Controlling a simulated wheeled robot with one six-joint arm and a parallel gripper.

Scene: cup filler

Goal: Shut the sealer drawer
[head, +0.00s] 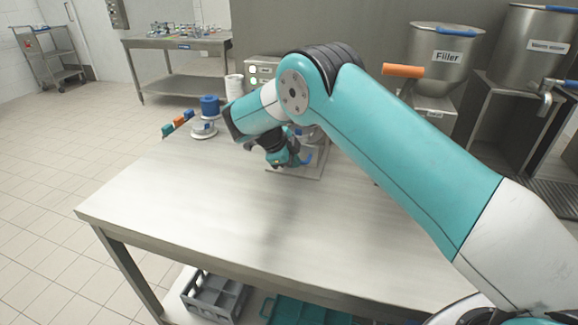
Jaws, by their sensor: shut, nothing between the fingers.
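The sealer (254,70) is a grey box with green lights at the back of the steel table, partly hidden behind my arm. A flat grey plate, seemingly its drawer (313,172), sticks out toward the front, so the drawer looks open. A small blue part, perhaps its handle (308,157), shows just right of my gripper. My gripper (278,164) is low over the left part of the plate, pointing down, and shut with nothing in it. My arm and wrist hide most of the drawer, and I cannot tell whether the gripper touches it.
The steel table (190,215) is bare at the front and left. A blue-topped item (209,106) and white cups (233,87) stand at the back left. A grey crate (213,297) sits below.

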